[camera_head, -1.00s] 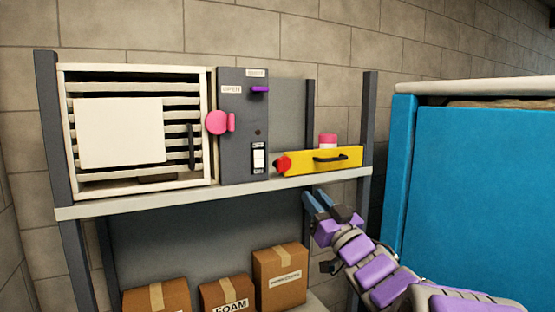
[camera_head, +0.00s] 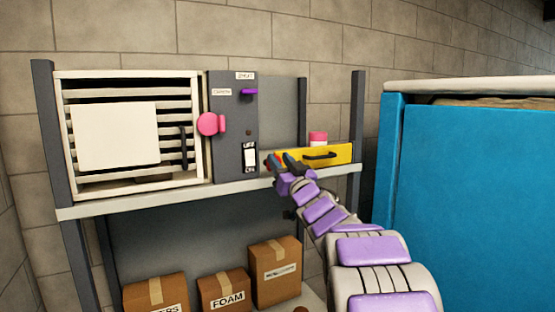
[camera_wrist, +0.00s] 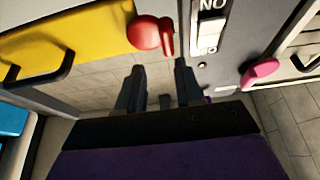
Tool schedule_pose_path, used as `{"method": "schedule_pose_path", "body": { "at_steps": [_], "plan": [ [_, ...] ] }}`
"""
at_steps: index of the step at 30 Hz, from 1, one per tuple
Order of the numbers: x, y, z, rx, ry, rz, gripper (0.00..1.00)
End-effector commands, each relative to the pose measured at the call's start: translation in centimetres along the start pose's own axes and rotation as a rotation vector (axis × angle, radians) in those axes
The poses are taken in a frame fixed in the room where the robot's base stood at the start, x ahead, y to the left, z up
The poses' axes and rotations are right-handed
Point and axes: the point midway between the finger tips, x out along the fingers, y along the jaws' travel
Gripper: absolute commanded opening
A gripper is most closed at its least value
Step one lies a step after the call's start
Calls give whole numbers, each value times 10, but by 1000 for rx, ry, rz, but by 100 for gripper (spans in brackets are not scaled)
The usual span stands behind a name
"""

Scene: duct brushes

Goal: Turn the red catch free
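The red catch (camera_wrist: 148,33) is a round knob with a flat tab, at the end of the yellow drawer (camera_head: 335,153) nearest the grey panel. In the head view my fingers cover most of the catch. My gripper (camera_head: 280,160) is in front of it at shelf height. In the wrist view my gripper (camera_wrist: 157,78) is open, with a gap between its two fingers and nothing held. The catch lies just beyond the fingertips there, and I cannot tell whether they touch it.
The grey panel (camera_head: 222,150) carries a pink knob (camera_head: 208,124), a purple lever (camera_head: 250,92) and a white switch (camera_head: 250,156). A slatted cream box (camera_head: 203,150) stands left. Cardboard boxes (camera_head: 275,270) sit below the shelf (camera_head: 130,204). A blue cabinet (camera_head: 470,190) stands right.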

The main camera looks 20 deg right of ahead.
Motion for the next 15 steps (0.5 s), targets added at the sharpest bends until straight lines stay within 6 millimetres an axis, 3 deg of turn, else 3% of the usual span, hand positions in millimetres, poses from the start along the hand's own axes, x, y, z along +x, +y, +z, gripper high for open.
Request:
{"method": "schedule_pose_path", "body": {
  "at_steps": [10, 15],
  "plan": [
    [20, -16, 5, -4, 2, -11, 24],
    [23, -16, 7, -3, 2, -14, 7]
  ]
}}
